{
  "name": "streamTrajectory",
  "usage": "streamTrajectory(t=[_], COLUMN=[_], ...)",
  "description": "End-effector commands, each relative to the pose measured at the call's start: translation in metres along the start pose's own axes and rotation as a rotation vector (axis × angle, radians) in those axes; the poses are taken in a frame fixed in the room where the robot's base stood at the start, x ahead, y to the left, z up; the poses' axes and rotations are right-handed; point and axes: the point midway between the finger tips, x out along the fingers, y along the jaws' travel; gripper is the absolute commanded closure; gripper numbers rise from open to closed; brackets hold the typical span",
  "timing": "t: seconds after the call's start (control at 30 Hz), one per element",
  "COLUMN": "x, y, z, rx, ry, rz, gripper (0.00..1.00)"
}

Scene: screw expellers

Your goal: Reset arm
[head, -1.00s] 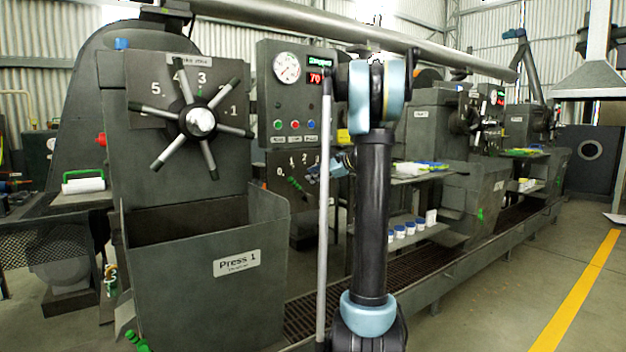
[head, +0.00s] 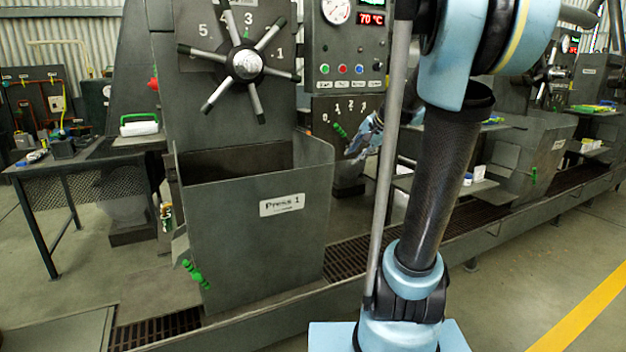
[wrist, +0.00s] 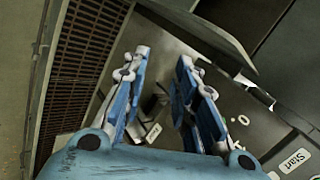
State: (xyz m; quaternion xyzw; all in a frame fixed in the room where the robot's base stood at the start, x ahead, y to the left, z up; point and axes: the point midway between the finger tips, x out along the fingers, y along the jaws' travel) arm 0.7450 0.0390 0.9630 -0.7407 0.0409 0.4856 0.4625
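My gripper (wrist: 158,85) shows in the wrist view with its two blue and grey fingers apart and nothing between them. Beyond the fingers are a dark panel (wrist: 228,85) with a Start label and the brown floor grating (wrist: 85,60). In the head view my gripper is partly hidden behind my arm, in front of the lower control panel (head: 345,108) of Press 1. My arm stands bent in the right half of the head view. I cannot tell whether the gripper touches the panel.
Press 1 (head: 255,235) has a spoked handwheel (head: 246,64) and a green-handled valve (head: 196,274) low at its left. A workbench (head: 75,160) stands at the left. More presses line the right. Open floor with a yellow line (head: 590,305) lies at the right.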

Motion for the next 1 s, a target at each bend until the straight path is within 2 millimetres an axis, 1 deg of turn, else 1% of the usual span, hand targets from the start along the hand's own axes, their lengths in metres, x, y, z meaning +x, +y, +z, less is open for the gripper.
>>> streamTrajectory(t=[0.03,0.1,0.3,0.4,0.6,0.93,1.0], x=[-0.003,-0.007,-0.017,-0.021,-0.027,-0.032,-0.029], y=[0.011,0.028,0.075,0.097,0.129,0.167,0.184], z=[0.012,0.024,0.054,0.065,0.079,0.093,0.106], rx=[-0.058,-0.145,-0.401,-0.522,-0.702,-0.906,-0.892], ry=[0.015,0.04,0.101,0.128,0.162,0.19,0.142], rz=[0.023,0.058,0.161,0.21,0.284,0.372,0.392], gripper=[0.74,0.74,0.74,0.74,0.74,0.74,0.74])
